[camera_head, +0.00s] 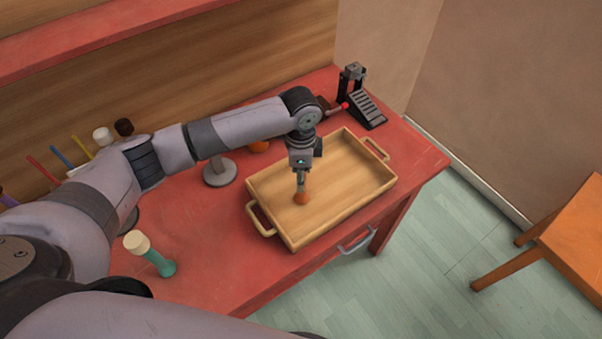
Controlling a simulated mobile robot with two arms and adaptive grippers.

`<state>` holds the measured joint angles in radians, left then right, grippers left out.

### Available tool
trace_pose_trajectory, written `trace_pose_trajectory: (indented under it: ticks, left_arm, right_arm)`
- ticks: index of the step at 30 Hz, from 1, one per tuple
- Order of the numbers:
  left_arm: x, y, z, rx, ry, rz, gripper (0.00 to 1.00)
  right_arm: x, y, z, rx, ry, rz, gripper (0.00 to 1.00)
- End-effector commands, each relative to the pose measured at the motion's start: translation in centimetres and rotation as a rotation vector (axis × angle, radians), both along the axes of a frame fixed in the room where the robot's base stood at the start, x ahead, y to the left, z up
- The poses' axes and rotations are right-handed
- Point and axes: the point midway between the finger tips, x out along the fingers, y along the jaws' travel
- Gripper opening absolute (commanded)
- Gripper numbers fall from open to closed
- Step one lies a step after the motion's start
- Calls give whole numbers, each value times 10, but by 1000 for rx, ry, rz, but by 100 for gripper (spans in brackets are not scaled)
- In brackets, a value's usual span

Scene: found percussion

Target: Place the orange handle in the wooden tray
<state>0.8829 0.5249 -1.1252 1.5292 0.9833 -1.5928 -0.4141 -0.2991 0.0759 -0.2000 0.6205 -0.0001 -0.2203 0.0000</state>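The wooden tray (347,205) is a light-wood rectangular tray with two handles on the red table. My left gripper (301,188) points down over the tray's left half. An orange handle (301,198) stands roughly upright directly under the fingertips, inside the tray's rim. The fingers look narrow and closed around its upper part. Its lower end appears at or very near the tray floor; I cannot tell if it touches. My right gripper is not in view.
A grey stand (219,173) is left of the tray. A green-and-cream shaker-like object (150,252) lies nearer. A black pedal (361,100) stands at the back right.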

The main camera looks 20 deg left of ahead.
Motion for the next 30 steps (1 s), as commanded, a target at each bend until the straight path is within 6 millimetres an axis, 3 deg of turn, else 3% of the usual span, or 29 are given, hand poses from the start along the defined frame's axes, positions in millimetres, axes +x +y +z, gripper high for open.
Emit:
trace_pose_trajectory:
  ticks: [5, 15, 21, 30]
  left_arm:
    - [1, 0, 12, -1, -2, 1, 40]
    - [1, -1, 82, -2, -5, -1, 40]
    - [1, -1, 113, 0, -2, 1, 40]
    - [0, 0, 123, 0, 1, 0, 40]
  right_arm:
    - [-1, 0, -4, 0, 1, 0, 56]
    - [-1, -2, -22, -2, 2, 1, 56]
    - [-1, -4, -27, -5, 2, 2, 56]
    - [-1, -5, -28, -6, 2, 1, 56]
